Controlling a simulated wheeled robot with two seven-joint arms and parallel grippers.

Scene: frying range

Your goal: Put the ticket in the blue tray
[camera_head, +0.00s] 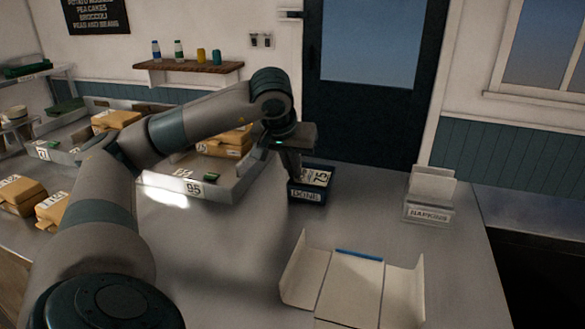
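The small dark blue tray (306,196), labelled DONE, stands on the steel counter. A white ticket (318,177) with the number 75 shows inside the tray's rim. My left gripper (296,176) points down over the left part of the tray, beside the ticket. Its fingers are small and dark here, so I cannot tell whether they are open or shut, or whether they touch the ticket. My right gripper is not in view.
A napkin holder (428,212) stands at the right. Metal trays with brown parcels, one tray labelled 95 (193,189), stand at the left behind my arm. The counter between tray and napkin holder is clear.

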